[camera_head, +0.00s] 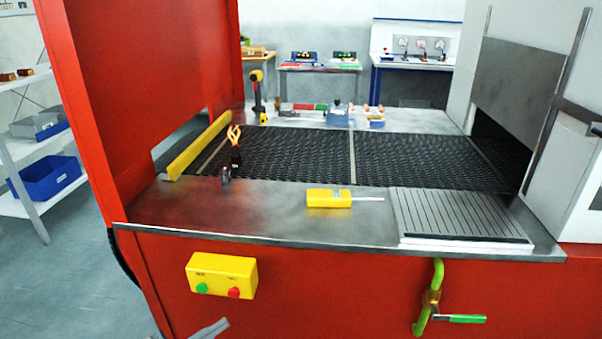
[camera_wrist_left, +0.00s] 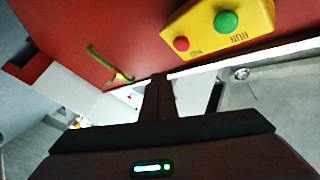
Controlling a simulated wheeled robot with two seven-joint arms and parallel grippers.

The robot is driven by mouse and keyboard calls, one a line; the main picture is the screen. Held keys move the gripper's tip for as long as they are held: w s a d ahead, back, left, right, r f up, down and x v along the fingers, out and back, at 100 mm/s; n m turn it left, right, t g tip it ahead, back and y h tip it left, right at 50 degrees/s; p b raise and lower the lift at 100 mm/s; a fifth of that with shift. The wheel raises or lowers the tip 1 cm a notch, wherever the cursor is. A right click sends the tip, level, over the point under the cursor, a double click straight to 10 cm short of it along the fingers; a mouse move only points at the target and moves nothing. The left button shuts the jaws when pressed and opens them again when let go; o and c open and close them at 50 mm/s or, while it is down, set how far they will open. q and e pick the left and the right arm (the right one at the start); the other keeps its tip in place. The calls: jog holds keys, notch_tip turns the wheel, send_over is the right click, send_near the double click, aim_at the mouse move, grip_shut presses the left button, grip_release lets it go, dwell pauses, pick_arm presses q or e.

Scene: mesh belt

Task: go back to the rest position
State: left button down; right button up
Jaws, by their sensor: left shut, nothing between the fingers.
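My left gripper (camera_head: 221,322) shows only as a small grey tip at the bottom edge of the head view, in front of the red machine front and below the yellow button box (camera_head: 221,275). In the left wrist view the fingers (camera_wrist_left: 160,77) are together and hold nothing. The button box, with a green and a red button, also shows in the left wrist view (camera_wrist_left: 200,32), beyond the fingertips and apart from them. My right gripper is in neither view.
A green-handled valve (camera_head: 433,300) sticks out of the red front at the right. Above is the steel ledge (camera_head: 270,215) with a yellow device (camera_head: 328,198), a grooved plate (camera_head: 450,215) and the dark mesh belt (camera_head: 300,150). Open floor (camera_head: 75,270) lies at the left, beside white shelves.

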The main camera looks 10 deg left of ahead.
pick_arm(q)
notch_tip(320, 180, down, 26)
jog(key=s+a+r+n+y, duration=0.1)
jog(key=s+a+n+y, duration=0.2)
jog(key=n+y, duration=0.65)
jog(key=s+d+f+n+g+y, duration=0.1)
jog(key=s+d+f+g, duration=0.3)
jog(key=s+f, duration=0.6)
jog(key=s+d+f+n+g+y, duration=0.2)
jog(key=s+d+f+n+g, duration=0.1)
jog(key=s+f, duration=0.8)
jog(key=shift+d+f+g+p, duration=0.3)
jog(key=shift+d+f+g, duration=0.15)
jog(key=shift+d+g, duration=0.4)
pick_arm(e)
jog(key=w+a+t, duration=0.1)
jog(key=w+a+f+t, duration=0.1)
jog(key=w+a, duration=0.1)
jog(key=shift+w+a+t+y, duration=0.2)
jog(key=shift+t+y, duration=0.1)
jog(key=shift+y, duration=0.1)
pick_arm(q)
jog(key=shift+d, duration=0.1)
